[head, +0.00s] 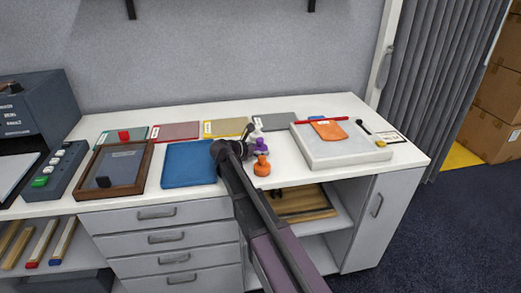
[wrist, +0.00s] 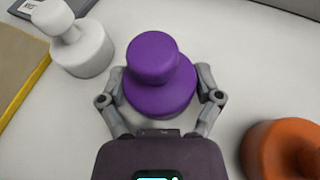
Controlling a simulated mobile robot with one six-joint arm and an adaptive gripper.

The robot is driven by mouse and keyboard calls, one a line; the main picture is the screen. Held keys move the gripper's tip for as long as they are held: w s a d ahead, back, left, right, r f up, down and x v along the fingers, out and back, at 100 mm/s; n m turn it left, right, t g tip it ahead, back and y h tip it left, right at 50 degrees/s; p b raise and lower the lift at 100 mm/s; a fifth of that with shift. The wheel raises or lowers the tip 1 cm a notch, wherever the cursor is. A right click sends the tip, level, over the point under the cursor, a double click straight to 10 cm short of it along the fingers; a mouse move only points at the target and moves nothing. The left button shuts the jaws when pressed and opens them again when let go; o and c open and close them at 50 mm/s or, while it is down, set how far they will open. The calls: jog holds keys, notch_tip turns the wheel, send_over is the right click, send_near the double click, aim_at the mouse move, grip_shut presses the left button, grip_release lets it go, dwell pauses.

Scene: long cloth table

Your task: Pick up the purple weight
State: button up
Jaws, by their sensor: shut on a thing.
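The purple weight (wrist: 160,82) is a round base with a narrower knob on top, and it stands upright on the white tabletop in the wrist view. In the head view it shows (head: 263,146) just right of my arm's end. My gripper (wrist: 161,92) is shut on the weight, with one finger against each side of its base. The fingertips are partly hidden beside the base. In the head view my gripper (head: 247,140) is largely hidden by my own arm.
A white weight (wrist: 75,45) stands close on the left in the wrist view. An orange weight (wrist: 283,150) stands at lower right, and also in front of the purple one in the head view (head: 262,166).

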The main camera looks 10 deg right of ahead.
aim_at(260, 139)
jog(key=shift+r, duration=0.2)
notch_tip(260, 139, up, 10)
jog(key=p, duration=1)
jog(key=shift+f, duration=0.2)
